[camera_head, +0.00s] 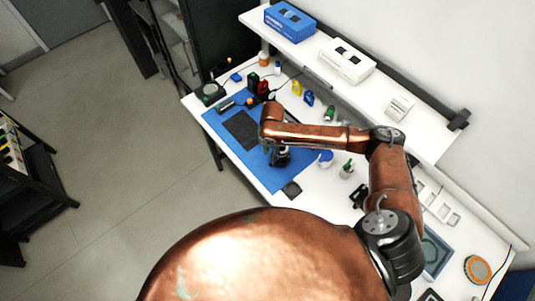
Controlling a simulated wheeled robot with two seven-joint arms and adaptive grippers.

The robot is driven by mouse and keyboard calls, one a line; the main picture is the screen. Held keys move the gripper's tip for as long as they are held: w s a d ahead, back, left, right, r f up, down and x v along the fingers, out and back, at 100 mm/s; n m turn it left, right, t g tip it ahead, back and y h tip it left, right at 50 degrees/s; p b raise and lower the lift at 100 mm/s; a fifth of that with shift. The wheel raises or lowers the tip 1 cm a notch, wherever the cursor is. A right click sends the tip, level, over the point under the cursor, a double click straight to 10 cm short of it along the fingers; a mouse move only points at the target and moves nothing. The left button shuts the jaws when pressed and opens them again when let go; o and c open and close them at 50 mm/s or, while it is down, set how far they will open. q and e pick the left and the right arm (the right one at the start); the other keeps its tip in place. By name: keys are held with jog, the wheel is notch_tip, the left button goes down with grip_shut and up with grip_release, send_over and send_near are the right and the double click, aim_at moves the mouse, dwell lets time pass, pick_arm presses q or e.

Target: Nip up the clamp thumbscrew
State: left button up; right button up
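My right gripper (281,158) is a small dark shape at the end of my copper-coloured arm. It points down over the right part of the blue mat (268,181). Its fingers are too small and dark to tell whether they are open or shut, or whether they touch anything. I cannot make out the clamp thumbscrew; it is too small here or hidden by my arm. A dark flat plate (240,130) lies on the mat to the left of the gripper. My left gripper is not in view.
Small red and black parts (262,88) stand at the mat's back edge. A dark round-topped device (211,92) is at the bench's left end. A blue-lidded tub (325,158) stands right of the gripper. A shelf behind holds a blue box (290,22) and a white box (346,62).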

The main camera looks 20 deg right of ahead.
aim_at(271, 164)
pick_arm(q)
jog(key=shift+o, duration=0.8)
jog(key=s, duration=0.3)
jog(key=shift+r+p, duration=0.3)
pick_arm(e)
jog(key=f, duration=0.1)
jog(key=s+f, duration=0.1)
jog(key=f, duration=0.1)
jog(key=shift+s+f, duration=0.2)
jog(key=shift+s, duration=0.15)
jog(key=shift+w+a+f, duration=0.1)
jog(key=shift+w+f, duration=0.15)
jog(key=shift+f, duration=0.35)
jog(key=shift+w+f, duration=0.2)
jog(key=shift+f, duration=0.4)
jog(key=shift+s+f, duration=0.15)
jog(key=shift+f, duration=0.2)
jog(key=shift+w+f, duration=0.15)
jog(key=shift+w, duration=0.1)
jog(key=c, duration=0.4)
jog(key=shift+s, duration=0.1)
grip_shut()
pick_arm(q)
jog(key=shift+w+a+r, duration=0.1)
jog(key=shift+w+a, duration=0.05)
